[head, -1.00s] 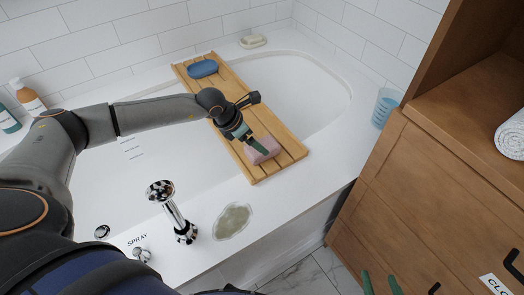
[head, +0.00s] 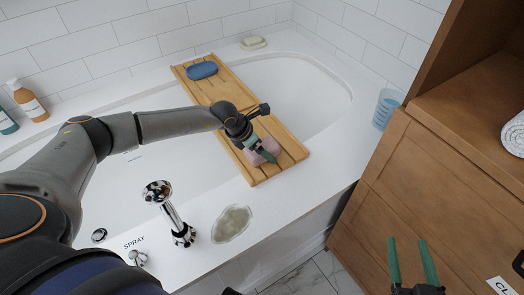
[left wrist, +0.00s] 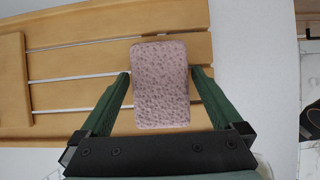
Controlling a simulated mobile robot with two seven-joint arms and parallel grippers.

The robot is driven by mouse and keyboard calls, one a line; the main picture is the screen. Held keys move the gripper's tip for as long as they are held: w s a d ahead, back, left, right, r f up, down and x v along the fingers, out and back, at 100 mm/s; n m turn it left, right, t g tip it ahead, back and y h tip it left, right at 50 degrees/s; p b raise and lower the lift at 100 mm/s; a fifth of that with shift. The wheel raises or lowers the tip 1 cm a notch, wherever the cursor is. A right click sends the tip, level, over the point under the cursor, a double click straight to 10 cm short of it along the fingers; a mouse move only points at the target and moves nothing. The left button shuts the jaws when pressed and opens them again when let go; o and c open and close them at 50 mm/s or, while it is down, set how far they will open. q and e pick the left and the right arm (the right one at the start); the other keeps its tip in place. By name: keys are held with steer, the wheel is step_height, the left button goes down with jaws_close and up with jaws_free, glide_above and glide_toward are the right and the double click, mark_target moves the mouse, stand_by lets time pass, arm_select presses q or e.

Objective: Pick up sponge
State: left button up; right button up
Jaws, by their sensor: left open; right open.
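A pink sponge (head: 262,152) lies on the near right end of the wooden bath tray (head: 290,158). In the left wrist view the speckled pink sponge (left wrist: 160,85) sits between the two green fingers of my left gripper (left wrist: 160,88). The fingers are open, one on each side, with narrow gaps visible beside the sponge. In the head view my left gripper (head: 262,150) is over the sponge and partly hides it. My right gripper (head: 411,262) is open and empty in front of the wooden cabinet at the lower right.
The tray spans the white bathtub (head: 318,85). A blue oval item (head: 202,70) lies on its far end. A soap bar (head: 253,42) and a blue cup (head: 385,108) stand on the rim. The cabinet (head: 400,195) borders the right.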

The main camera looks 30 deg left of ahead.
arm_select(q)
steer(key=shift+f, duration=0.25)
steer(key=shift+c, duration=0.2)
steer(key=c, duration=1.1)
steer(key=shift+r, duration=0.2)
